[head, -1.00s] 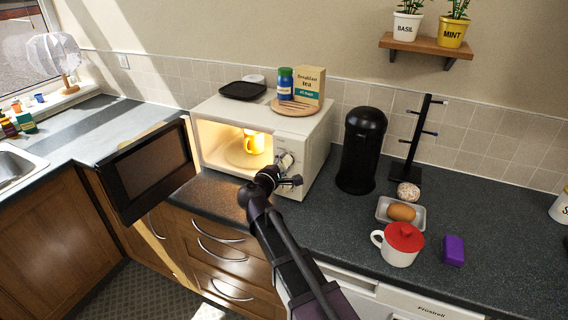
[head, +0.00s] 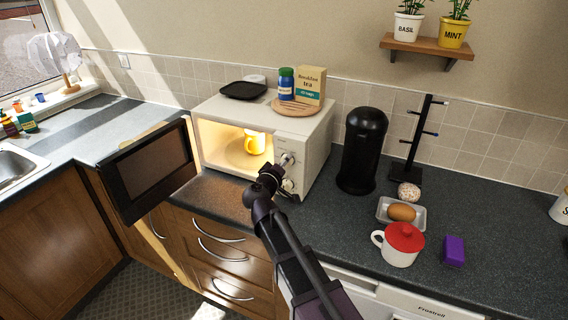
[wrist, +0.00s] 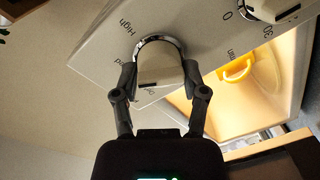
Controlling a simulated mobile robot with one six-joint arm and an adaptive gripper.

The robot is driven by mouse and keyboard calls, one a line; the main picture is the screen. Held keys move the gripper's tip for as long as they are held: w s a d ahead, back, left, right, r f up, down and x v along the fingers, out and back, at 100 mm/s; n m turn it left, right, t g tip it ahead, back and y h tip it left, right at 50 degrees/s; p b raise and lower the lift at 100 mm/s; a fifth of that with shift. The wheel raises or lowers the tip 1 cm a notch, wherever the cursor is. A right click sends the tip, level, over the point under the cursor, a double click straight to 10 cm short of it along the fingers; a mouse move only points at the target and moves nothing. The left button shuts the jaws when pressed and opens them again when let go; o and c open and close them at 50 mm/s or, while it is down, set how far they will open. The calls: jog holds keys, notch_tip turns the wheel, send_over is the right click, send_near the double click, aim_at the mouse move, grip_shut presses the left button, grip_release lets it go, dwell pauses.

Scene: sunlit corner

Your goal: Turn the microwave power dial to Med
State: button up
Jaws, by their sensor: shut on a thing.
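The white microwave (head: 313,150) stands on the counter with its door (head: 150,170) wide open to the left. The power dial (wrist: 160,58), a silver-rimmed knob, is the upper one on its panel. In the wrist view, "High" and part of what looks like "Med" show beside it; another label is partly hidden. I cannot tell which mark the dial points to. My gripper (wrist: 160,75) is shut on the power dial, one finger on each side. In the head view my gripper (head: 280,167) is at the panel and hides part of it.
The lower dial (head: 289,184) is free, just below my gripper. A yellow mug (head: 255,143) stands inside the lit microwave. A round board (head: 290,110) with a tea box and a jar rests on top. A black canister (head: 362,150) stands close to the right.

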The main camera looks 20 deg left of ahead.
jog(key=shift+d+m, duration=0.15)
jog(key=shift+m, duration=0.55)
jog(key=shift+s+f, duration=0.1)
jog(key=o, duration=1.1)
jog(key=shift+d, duration=0.1)
jog(key=shift+o, duration=0.2)
jog(key=shift+n, duration=0.3)
